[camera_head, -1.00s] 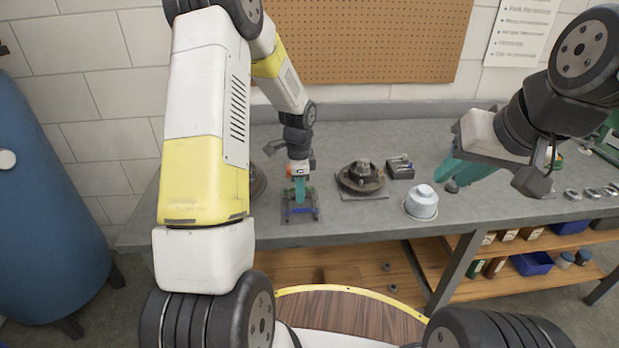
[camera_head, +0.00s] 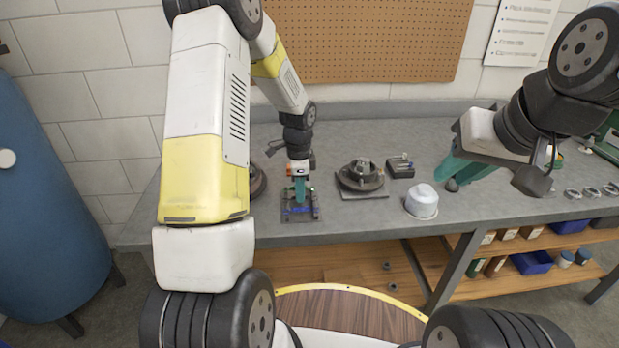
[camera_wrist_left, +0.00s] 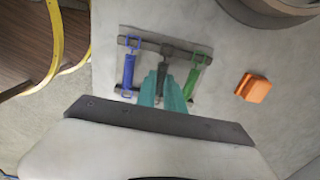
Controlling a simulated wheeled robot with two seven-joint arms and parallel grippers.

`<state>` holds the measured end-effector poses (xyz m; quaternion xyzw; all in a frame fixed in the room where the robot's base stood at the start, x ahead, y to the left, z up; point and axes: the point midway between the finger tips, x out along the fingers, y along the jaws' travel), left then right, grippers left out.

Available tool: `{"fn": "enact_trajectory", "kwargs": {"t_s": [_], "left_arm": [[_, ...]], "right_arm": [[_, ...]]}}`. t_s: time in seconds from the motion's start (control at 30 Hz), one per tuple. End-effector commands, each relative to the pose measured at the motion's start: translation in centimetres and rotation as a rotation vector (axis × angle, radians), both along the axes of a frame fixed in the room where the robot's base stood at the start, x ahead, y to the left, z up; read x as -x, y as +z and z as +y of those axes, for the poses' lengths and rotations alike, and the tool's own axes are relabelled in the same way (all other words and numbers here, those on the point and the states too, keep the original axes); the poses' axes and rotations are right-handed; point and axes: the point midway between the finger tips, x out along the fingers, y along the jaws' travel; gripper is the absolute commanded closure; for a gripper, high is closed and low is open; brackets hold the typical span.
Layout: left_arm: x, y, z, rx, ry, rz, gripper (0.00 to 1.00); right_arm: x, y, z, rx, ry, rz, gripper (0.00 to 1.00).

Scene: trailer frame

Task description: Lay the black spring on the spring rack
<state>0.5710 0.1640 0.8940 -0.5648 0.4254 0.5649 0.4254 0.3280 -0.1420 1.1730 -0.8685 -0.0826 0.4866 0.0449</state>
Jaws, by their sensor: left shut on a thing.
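The spring rack (camera_head: 288,216) is a small dark frame on a plate on the grey bench; its crossbar also shows in the left wrist view (camera_wrist_left: 150,43). A blue spring (camera_wrist_left: 129,70) lies across its left side and a green spring (camera_wrist_left: 192,80) across its right side. My left gripper (camera_head: 300,196) points down at the rack. Its teal fingers (camera_wrist_left: 168,88) are shut on the black spring (camera_wrist_left: 165,68), between the blue and green ones. The fingers hide its lower part, and I cannot tell whether it touches both bars. My right gripper (camera_head: 460,170) is open and empty above the bench.
A round hub (camera_head: 361,177) on a plate stands right of the rack, with a dark block (camera_head: 400,167) behind it. An orange block (camera_wrist_left: 252,88) lies beside the rack. Several metal rings lie at the far right.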

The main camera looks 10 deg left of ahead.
Motion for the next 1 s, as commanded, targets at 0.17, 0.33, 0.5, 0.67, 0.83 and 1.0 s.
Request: {"fn": "enact_trajectory", "kwargs": {"t_s": [0.17, 0.33, 0.5, 0.67, 0.83, 1.0], "left_arm": [[0.00, 0.01, -0.01, 0.000, 0.000, 0.000, 1.00], [0.01, 0.01, -0.01, 0.000, 0.000, 0.000, 0.62], [0.01, 0.01, -0.01, 0.000, 0.000, 0.000, 0.62], [0.01, 0.01, -0.01, 0.000, 0.000, 0.000, 0.77], [0.01, 0.01, -0.01, 0.000, 0.000, 0.000, 0.77], [-0.02, 0.45, 0.00, 0.000, 0.001, -0.001, 0.77]], "right_arm": [[0.00, 0.00, 0.00, 0.000, 0.000, 0.000, 0.77], [0.00, 0.00, 0.00, 0.000, 0.000, 0.000, 0.77], [0.00, 0.00, 0.00, 0.000, 0.000, 0.000, 0.77], [0.00, 0.00, 0.00, 0.000, 0.000, 0.000, 0.77], [0.00, 0.00, 0.00, 0.000, 0.000, 0.000, 0.77], [0.00, 0.00, 0.00, 0.000, 0.000, 0.000, 0.77]]}}
